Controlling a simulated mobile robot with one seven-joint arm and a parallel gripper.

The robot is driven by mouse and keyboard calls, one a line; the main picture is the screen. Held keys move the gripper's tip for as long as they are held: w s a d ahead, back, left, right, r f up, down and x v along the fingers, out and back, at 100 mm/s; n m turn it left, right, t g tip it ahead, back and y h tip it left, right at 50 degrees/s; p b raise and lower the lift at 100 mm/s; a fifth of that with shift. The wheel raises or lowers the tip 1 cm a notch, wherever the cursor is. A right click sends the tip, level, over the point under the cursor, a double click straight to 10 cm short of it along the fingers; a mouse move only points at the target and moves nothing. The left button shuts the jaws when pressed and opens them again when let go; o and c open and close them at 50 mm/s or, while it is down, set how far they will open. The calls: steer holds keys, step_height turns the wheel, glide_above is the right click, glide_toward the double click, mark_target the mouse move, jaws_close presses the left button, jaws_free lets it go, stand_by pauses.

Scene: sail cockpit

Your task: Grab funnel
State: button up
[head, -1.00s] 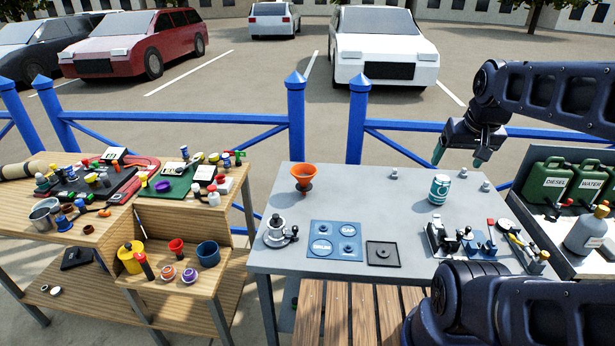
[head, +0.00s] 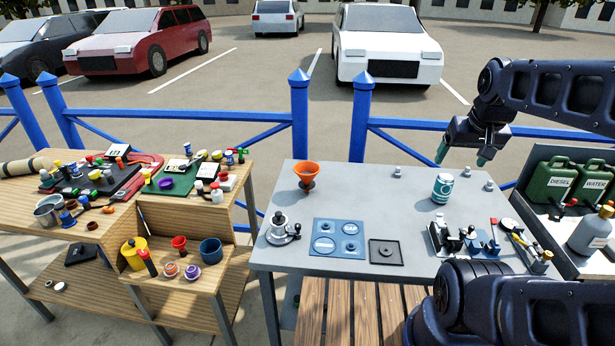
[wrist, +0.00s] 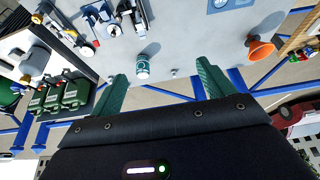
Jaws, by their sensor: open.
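An orange funnel (head: 306,171) stands upright, wide mouth up, at the back left of the grey table (head: 375,205). Below its cone is a dark lower part. The funnel also shows at the upper right of the wrist view (wrist: 260,48). My gripper (head: 462,158) is open and empty, above the back right of the table, well to the right of the funnel. Its green fingers (wrist: 160,90) are spread apart in the wrist view, with nothing between them.
A teal and white can (head: 442,188) stands on the table near my gripper. A winch-like part (head: 280,230), a blue plate (head: 338,239) and a dark square plate (head: 386,252) lie in front of the funnel. Green jerrycans (head: 552,180) stand at right. A cluttered wooden bench (head: 220,225) is left.

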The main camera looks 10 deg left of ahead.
steer(key=o, duration=0.4)
steer(key=w+a+h, duration=0.1)
steer(key=w+a, duration=0.3)
steer(key=w, duration=0.7)
steer(key=t+y, duration=0.1)
steer(key=t, duration=0.1)
glide_toward(307, 168)
steer(key=shift+x, duration=0.75)
steer(key=shift+w+a+f, duration=0.1)
steer(key=shift+w+f, duration=0.05)
steer(key=shift+w, duration=0.1)
steer(key=shift+x, duration=5.2)
